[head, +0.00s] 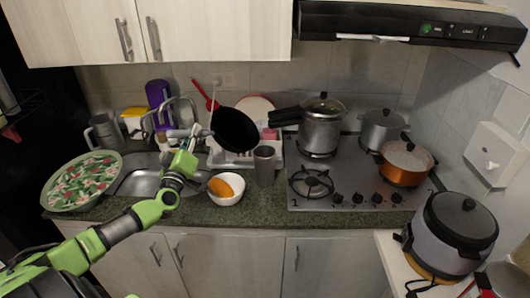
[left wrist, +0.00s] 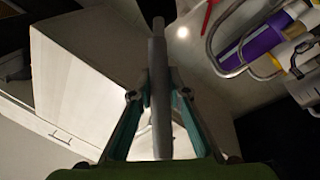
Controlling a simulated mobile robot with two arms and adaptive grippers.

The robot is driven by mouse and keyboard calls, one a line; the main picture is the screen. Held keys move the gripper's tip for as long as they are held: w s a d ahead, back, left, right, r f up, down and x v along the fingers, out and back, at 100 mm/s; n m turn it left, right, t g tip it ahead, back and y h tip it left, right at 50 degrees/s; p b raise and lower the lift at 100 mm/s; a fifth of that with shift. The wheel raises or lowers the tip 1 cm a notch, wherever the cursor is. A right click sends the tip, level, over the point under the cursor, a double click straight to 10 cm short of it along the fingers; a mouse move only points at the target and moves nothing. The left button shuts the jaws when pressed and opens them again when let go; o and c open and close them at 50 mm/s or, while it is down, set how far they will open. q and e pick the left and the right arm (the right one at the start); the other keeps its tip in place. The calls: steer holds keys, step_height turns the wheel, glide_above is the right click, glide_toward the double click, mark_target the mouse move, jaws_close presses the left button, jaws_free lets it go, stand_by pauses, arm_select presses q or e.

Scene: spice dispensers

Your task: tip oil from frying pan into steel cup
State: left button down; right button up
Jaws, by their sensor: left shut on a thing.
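The black frying pan (head: 236,130) is held in the air over the sink and dish rack area, its dark face tilted toward the head camera. My left gripper (head: 187,141) is shut on the pan's handle, which runs between the two fingers in the left wrist view (left wrist: 158,95). The steel cup (head: 264,166) stands upright on the counter, to the right of and below the pan in the head view. The pan is apart from the cup. I cannot make out any oil. My right gripper is not in view.
A white bowl (head: 227,190) with an orange item stands left of the cup. The stove (head: 340,188) with several pots is to the right. The sink (head: 143,183), faucet and a floral bowl (head: 83,180) are to the left. The counter in front of the cup is clear.

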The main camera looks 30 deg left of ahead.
arm_select(q)
steer(key=shift+s+a+f+n+g+b, duration=1.1)
steer(key=shift+a+f+n, duration=2.7)
steer(key=shift+a, duration=1)
steer(key=r+p, duration=0.5)
steer(key=shift+s+p, duration=0.2)
steer(key=shift+p, duration=0.15)
